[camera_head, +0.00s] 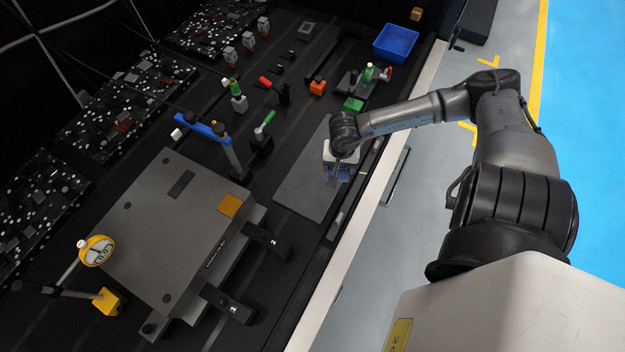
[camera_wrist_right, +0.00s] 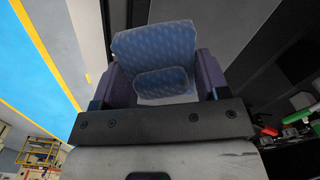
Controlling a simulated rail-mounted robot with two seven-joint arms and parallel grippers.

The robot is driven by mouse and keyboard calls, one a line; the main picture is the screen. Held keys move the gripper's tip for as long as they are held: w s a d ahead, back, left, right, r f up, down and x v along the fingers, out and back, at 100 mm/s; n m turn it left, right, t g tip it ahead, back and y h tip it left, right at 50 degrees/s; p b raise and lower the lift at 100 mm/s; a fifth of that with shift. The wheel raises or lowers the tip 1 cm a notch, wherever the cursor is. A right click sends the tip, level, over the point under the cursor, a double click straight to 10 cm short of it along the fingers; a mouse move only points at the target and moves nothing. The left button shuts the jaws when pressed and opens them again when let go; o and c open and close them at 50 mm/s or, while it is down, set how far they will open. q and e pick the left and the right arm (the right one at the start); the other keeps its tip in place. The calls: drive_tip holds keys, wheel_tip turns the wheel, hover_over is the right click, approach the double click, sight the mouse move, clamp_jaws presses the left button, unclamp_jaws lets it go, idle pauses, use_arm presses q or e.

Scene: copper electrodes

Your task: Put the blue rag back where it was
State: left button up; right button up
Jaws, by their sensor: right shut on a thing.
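The blue rag (camera_wrist_right: 158,52) is gripped between the two fingers of my right gripper (camera_wrist_right: 155,88) in the right wrist view. It has a light patterned surface and a folded part in front. In the head view the right gripper (camera_head: 336,178) is over the grey mat (camera_head: 305,190), near the table's front edge. A bit of blue rag (camera_head: 343,171) shows just beneath the wrist there. Whether the rag touches the mat cannot be told. My left gripper is not in view.
A large grey plate block (camera_head: 150,240) with a yellow-rimmed dial gauge (camera_head: 96,251) stands to the left. A blue bin (camera_head: 396,43), a green block (camera_head: 353,104) and an orange block (camera_head: 317,87) are farther back. Clamps with green and red handles stand behind the mat.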

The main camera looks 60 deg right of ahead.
hover_over(312, 184)
drive_tip(key=s, duration=0.1)
drive_tip(key=f, duration=0.3)
drive_tip(key=shift+d+f+p, duration=0.3)
drive_tip(key=shift+d+f, duration=0.05)
drive_tip(key=shift+w+a+f, duration=0.25)
drive_tip(key=shift+w+f, duration=0.15)
drive_tip(key=shift+w, duration=0.15)
wheel_tip(312, 184, down, 4)
drive_tip(key=shift+r+p, duration=0.2)
drive_tip(key=shift+p, duration=0.2)
drive_tip(key=shift+f, duration=0.2)
drive_tip(key=shift+f, duration=0.1)
drive_tip(key=o, duration=0.9)
